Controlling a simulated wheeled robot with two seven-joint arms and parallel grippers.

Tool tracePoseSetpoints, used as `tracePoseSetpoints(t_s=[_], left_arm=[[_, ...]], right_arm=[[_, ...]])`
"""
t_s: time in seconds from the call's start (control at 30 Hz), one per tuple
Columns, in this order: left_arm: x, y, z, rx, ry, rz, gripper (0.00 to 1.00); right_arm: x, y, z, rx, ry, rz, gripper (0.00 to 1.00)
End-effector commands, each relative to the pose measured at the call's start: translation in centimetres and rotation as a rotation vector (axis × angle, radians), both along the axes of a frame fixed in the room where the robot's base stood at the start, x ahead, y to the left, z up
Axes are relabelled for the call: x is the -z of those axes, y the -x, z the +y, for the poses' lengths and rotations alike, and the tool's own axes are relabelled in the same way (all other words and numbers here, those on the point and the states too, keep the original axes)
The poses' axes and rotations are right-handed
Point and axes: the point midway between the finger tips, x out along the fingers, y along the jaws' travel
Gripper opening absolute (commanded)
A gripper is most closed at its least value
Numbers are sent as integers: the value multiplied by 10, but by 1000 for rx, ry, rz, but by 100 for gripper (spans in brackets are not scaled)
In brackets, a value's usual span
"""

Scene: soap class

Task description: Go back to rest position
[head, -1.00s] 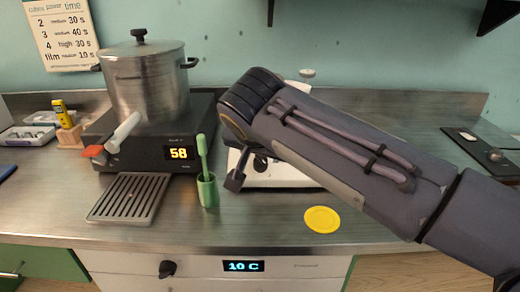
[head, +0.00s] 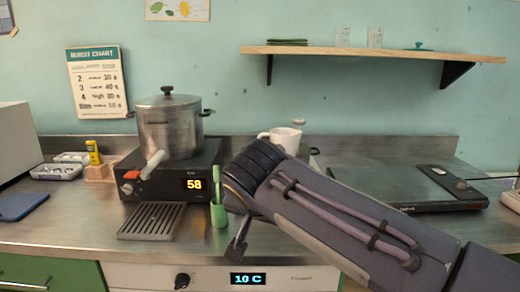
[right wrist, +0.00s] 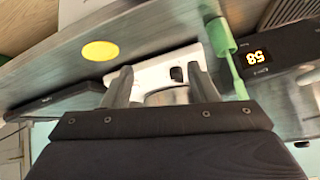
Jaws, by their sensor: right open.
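My right arm comes in from the lower right in the head view. My left gripper is not in view.
A steel pot (head: 170,128) stands on a black heater (head: 205,160) reading 58. A drip grate (head: 152,220) lies in front. A white mug (head: 284,140) is behind my arm. A yellow disc (right wrist: 100,50) lies on the counter. A black flat device (head: 400,185) is at right, below a shelf (head: 380,52).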

Motion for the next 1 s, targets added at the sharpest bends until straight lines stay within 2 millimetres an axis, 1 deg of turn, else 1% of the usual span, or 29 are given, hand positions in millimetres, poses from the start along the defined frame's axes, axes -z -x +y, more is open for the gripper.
tracePoseSetpoints(t_s=[0.03, 0.27, 0.37, 0.47, 0.57, 0.67, 0.77, 0.8, 0.9, 1.0], left_arm=[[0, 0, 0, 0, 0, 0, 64], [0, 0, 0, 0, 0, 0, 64], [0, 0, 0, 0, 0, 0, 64], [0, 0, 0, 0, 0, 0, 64], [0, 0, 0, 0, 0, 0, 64], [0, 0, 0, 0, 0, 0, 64], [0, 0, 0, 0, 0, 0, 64], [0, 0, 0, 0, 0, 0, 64], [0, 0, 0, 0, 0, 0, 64], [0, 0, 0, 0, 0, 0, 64]], right_arm=[[2, 0, -10, 2, -5, 12, 53], [17, 5, -42, -20, -18, 70, 53], [25, 10, -60, -32, -30, 101, 53], [37, 19, -85, -51, -47, 141, 53], [51, 34, -113, -75, -72, 182, 53], [69, 57, -144, -106, -106, 221, 53], [91, 90, -175, -141, -149, 250, 53], [101, 107, -186, -158, -168, 257, 53], [125, 146, -203, -191, -207, 259, 53], [145, 178, -210, -215, -232, 246, 53]])
